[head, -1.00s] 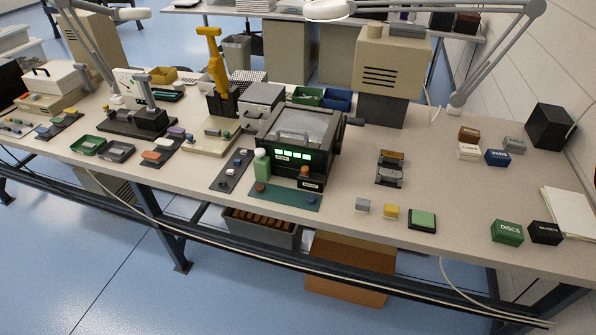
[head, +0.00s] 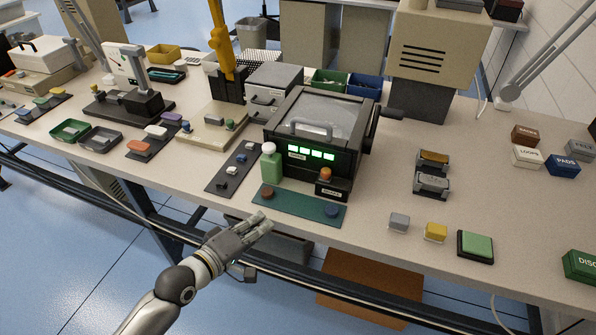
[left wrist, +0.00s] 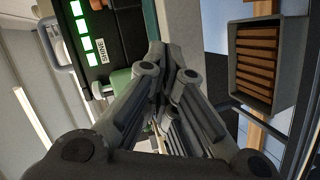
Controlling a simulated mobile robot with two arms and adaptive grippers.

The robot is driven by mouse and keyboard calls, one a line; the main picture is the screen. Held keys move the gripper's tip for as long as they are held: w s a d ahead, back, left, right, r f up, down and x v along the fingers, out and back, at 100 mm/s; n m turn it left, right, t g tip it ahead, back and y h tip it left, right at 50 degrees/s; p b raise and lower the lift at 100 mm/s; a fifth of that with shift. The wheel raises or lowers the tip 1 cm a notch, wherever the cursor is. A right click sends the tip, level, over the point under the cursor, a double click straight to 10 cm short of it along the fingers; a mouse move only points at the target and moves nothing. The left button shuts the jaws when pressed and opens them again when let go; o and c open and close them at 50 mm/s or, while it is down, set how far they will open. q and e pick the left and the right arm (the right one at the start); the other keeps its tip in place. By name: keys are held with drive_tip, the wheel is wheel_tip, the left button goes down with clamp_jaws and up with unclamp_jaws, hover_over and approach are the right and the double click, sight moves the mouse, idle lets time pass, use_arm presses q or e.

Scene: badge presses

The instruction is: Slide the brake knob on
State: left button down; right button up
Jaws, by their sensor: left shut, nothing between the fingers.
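The black press (head: 315,140) stands mid-table with a row of lit green squares on its front. A small black box (head: 332,187) at its front right corner carries an orange knob (head: 325,174). The box has a pale label too small to read surely, so I cannot confirm that this is the brake knob. My left gripper (head: 264,221) is shut and empty, at the table's front edge, to the lower left of the box and apart from it. My right gripper is not in view.
A green bottle with a white cap (head: 270,163) stands left of the box. A teal mat (head: 298,208) with a brown and a blue round piece lies in front. A dark strip with small parts (head: 231,170) lies left.

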sight(326, 175)
use_arm(q)
wheel_tip(326, 175, up, 6)
drive_tip(key=w+r+n+t+h, duration=0.1)
drive_tip(key=w+n+t+h, duration=0.1)
drive_tip(key=n, duration=0.1)
drive_tip(key=x, duration=0.9)
drive_tip(key=shift+d+f, duration=0.25)
drive_tip(key=shift+f, duration=0.1)
drive_tip(key=d, duration=0.1)
drive_tip(key=w+d+p, duration=0.1)
drive_tip(key=d, duration=0.1)
drive_tip(key=shift+w+d+f, duration=0.2)
drive_tip(key=shift+d, duration=0.5)
